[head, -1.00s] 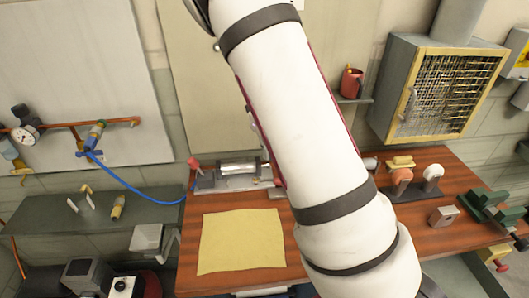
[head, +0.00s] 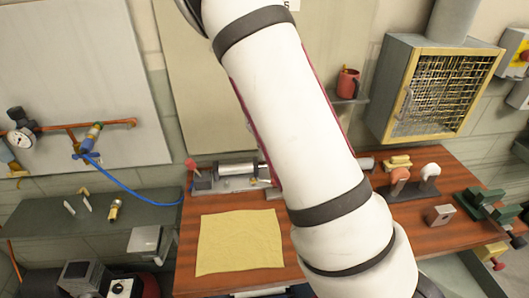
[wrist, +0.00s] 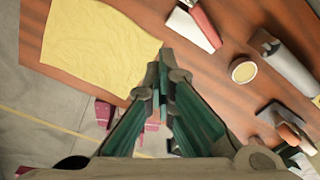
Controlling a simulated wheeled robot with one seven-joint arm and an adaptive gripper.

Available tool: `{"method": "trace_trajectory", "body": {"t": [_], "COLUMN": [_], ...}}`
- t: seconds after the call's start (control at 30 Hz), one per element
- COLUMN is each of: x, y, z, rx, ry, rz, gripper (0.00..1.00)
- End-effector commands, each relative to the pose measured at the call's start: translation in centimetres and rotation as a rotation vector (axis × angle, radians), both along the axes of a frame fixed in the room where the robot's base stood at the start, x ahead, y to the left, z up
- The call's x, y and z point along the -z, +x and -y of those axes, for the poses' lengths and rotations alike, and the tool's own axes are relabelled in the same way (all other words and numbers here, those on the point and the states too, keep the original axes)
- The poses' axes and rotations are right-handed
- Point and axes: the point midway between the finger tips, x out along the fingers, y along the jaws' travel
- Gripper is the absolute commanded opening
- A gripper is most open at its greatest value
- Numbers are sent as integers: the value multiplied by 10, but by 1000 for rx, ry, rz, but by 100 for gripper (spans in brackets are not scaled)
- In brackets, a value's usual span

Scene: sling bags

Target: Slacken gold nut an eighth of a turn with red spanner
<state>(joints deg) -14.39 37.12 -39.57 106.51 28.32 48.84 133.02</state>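My gripper (wrist: 165,85) shows in the wrist view, with its green-sided fingers brought close together above the bench. I see nothing clearly held between them. In the head view my arm hides the gripper. I cannot pick out the red spanner for certain; a red-handled piece (wrist: 205,25) lies on the bench at the top of the wrist view. I cannot tell which part is the gold nut. A brass-coloured fitting (head: 95,131) sits on the wall pipe, and another brass piece (head: 115,210) stands on the left shelf.
A yellow cloth (head: 240,243) lies on the wooden bench (head: 425,230). A metal device (head: 235,172) stands behind it. Orange (head: 400,174) and white (head: 430,170) knobbed parts and a green vice (head: 485,207) are at right. A blue hose (head: 135,190) hangs at left.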

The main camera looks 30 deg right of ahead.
Motion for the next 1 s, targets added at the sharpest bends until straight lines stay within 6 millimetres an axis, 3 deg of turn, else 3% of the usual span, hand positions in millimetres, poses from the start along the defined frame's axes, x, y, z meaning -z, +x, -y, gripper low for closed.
{"method": "trace_trajectory", "body": {"t": [1.0], "x": [-47], "y": [0], "z": [0], "rx": [0], "ry": [0], "rz": [2], "gripper": [0]}}
